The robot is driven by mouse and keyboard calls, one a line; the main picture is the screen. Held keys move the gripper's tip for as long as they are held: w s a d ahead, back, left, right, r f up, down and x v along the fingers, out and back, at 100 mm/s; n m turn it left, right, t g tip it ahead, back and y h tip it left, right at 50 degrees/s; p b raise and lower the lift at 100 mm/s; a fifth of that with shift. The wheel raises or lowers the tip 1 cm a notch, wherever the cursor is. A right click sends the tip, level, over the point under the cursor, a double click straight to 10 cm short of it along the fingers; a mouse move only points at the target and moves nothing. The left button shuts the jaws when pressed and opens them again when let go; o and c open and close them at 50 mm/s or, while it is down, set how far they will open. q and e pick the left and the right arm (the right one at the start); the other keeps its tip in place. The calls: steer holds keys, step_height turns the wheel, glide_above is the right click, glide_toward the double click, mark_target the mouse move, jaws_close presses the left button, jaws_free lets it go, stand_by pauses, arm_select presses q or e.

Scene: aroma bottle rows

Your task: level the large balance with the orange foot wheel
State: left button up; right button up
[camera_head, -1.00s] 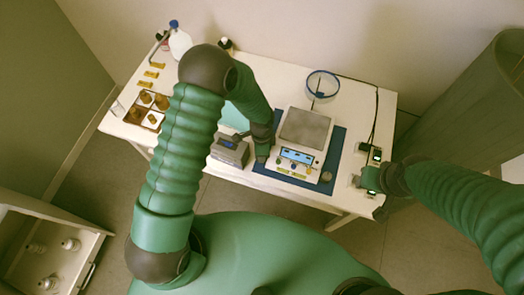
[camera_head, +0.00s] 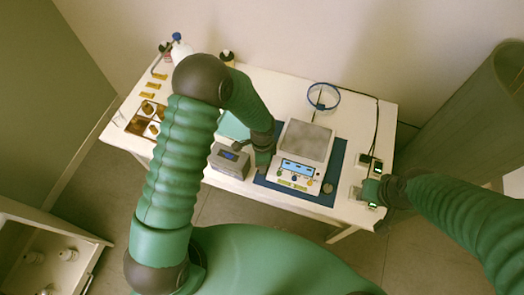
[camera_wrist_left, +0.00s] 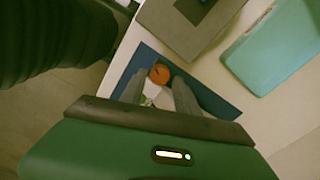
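The large balance (camera_head: 304,141) is a white scale with a grey pan and a lit blue display, standing on a dark blue mat (camera_head: 334,170). My left gripper (camera_head: 262,170) is low beside its front left corner. In the left wrist view, the orange foot wheel (camera_wrist_left: 160,73) shows between the fingertips of my left gripper (camera_wrist_left: 158,85). The fingers are apart, with a visible gap; I cannot tell whether either touches the wheel. My right gripper (camera_head: 370,189) is at the table's right edge by small lit devices; its fingers are too small to read.
A grey box (camera_head: 230,160) with a small display stands close left of my left gripper. A teal pad (camera_head: 233,126) lies behind it. A blue ring stand (camera_head: 323,97) is behind the balance. A brown tray (camera_head: 137,124) and bottles stand at the left.

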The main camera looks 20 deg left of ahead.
arm_select(q)
step_height(320, 180, up, 15)
stand_by(0.4)
steer(key=s+a+r+n+t, duration=0.1)
steer(key=s+a+r+n, duration=0.1)
steer(key=s+n, duration=0.3)
steer(key=s+a+r+n+t, duration=0.1)
steer(key=s+a+r+n, duration=0.1)
steer(key=s+a+n, duration=0.3)
steer(key=n, duration=0.4)
steer(key=shift+s+r+t, duration=0.15)
steer(key=shift+r+t, duration=0.1)
steer(key=shift+t, duration=0.05)
steer(key=shift+s, duration=0.2)
steer(key=shift+w, duration=0.15)
steer(key=shift+d, duration=0.1)
